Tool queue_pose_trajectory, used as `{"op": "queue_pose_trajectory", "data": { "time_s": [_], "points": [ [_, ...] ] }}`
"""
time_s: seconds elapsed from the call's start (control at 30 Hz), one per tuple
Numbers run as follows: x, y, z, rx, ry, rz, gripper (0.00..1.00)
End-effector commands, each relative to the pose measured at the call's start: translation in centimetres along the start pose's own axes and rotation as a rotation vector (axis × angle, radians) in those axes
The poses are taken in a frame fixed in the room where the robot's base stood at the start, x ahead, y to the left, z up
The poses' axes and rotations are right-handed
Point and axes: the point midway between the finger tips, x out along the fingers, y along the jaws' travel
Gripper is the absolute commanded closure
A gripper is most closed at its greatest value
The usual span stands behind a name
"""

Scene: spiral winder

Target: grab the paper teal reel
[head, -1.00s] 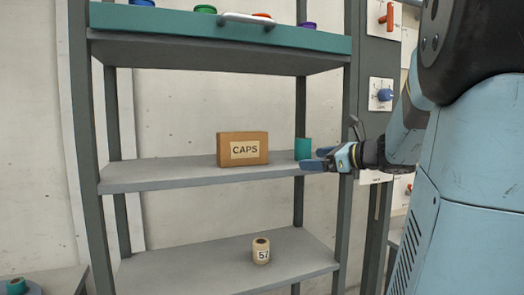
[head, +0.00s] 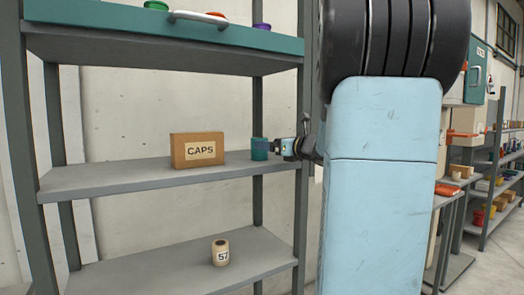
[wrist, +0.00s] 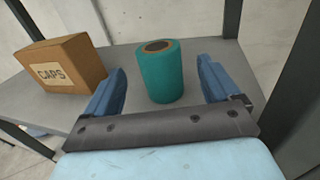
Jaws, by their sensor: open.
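The teal reel (head: 259,149) stands upright on the middle shelf, right of the CAPS box. In the wrist view the teal reel (wrist: 160,72) shows its round top with a brown, dark-centred core. My gripper (wrist: 164,85) is open, with one blue finger on each side of the reel in that view. I see gaps between the reel and both fingers. In the head view my gripper (head: 274,147) is at the reel's right side and overlaps part of it. How deep the reel sits between the fingers is hard to tell.
The brown CAPS box (head: 197,150) stands left of the reel, and it also shows in the wrist view (wrist: 57,66). A shelf post (head: 302,130) is right of the reel. A cream roll marked 57 (head: 220,252) stands on the lower shelf. The teal top shelf (head: 100,14) holds coloured items.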

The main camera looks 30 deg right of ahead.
Motion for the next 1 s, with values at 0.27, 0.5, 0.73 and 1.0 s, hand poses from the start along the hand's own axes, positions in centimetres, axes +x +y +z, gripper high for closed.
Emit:
{"op": "queue_pose_trajectory", "data": {
  "time_s": [0.27, 0.5, 0.73, 1.0],
  "points": [
    [2.3, 0.1, 0.6, -0.001, 0.000, 0.002, 0.11],
    [5.0, 0.1, 0.8, -0.001, 0.000, 0.001, 0.11],
    [5.2, 0.0, 0.8, -0.001, 0.000, -0.001, 0.11],
    [5.1, 0.0, 0.8, -0.001, 0.000, -0.001, 0.36]
  ]
}}
